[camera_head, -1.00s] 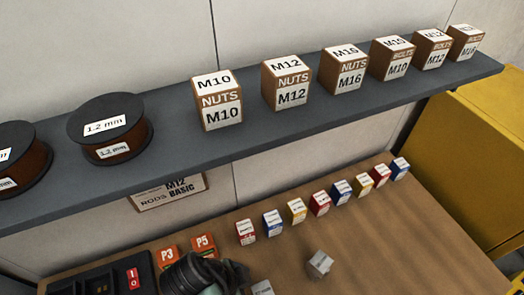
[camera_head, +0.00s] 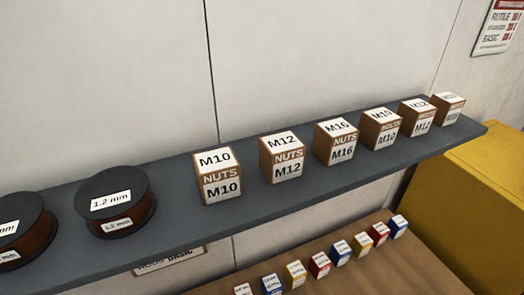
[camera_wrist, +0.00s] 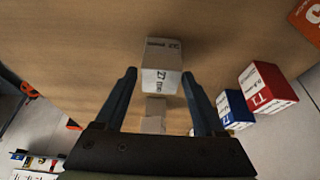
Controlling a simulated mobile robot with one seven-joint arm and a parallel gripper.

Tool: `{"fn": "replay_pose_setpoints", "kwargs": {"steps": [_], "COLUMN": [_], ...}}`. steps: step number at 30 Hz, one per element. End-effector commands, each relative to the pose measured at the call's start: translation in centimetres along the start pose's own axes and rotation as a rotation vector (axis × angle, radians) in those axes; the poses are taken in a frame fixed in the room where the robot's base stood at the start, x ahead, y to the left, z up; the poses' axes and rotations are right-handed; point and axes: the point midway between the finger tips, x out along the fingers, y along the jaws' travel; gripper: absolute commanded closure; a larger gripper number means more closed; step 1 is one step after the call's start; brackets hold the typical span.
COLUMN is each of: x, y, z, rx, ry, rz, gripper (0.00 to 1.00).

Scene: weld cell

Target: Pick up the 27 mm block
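The 27 mm block (camera_wrist: 161,62) shows in the wrist view, a grey block with a white label reading "27 mm". It rests on the brown bench top (camera_wrist: 95,45). My gripper (camera_wrist: 159,75) is open, with its two dark fingers pointing at the block. One fingertip is near each side of the block's near face. I cannot tell how far the tips reach along it. The gripper and the block are not visible in the head view now.
A second pale block (camera_wrist: 153,115) lies between the fingers, nearer my palm. A blue box (camera_wrist: 234,108) and a red box (camera_wrist: 268,88) stand to the right. An orange card (camera_wrist: 309,20) lies at top right. In the head view, a grey shelf (camera_head: 330,185) carries labelled boxes and spools.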

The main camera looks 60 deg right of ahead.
Motion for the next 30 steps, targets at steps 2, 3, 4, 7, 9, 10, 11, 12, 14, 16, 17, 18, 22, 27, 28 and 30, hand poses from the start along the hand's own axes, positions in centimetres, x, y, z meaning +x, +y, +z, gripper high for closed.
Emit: {"fn": "replay_pose_setpoints", "kwargs": {"steps": [2, 3, 4, 7, 9, 10, 11, 12, 14, 16, 17, 18, 22, 27, 28, 30], "x": [0.0, 0.0, 0.0, 0.0, 0.0, 0.0, -0.1, -0.1, -0.1, -0.1, -0.1, -0.1, -0.5, -2.7, -3.2, -4.5], "y": [0.0, 0.0, 0.0, 0.0, 0.0, 0.0, 0.0, 0.0, -0.1, -0.1, -0.1, -0.1, -0.1, -0.1, -0.2, -0.2], "z": [0.0, 0.0, 0.0, 0.0, 0.0, 0.0, 0.0, 0.0, 0.0, 0.0, 0.0, 0.0, -0.2, -1.1, -1.3, -1.8], "rx": [0.0, 0.0, 0.0, 0.0, 0.0, 0.0, 0.0, 0.0, 0.0, 0.0, 0.0, 0.0, 0.0, 0.002, 0.002, 0.003], "ry": [0.0, 0.0, 0.0, 0.0, 0.0, 0.0, 0.0, 0.0, 0.0, 0.0, 0.0, 0.0, 0.0, -0.001, -0.001, -0.001], "rz": [0.0, 0.0, 0.0, 0.0, 0.0, 0.0, 0.0, 0.0, -0.001, -0.001, -0.001, -0.001, -0.002, -0.006, -0.006, -0.006], "gripper": [0.45, 0.52, 0.57, 0.75, 0.88, 0.93, 0.99, 1.0, 1.0, 1.0, 1.0, 1.0, 1.0, 1.0, 1.0, 1.0]}}
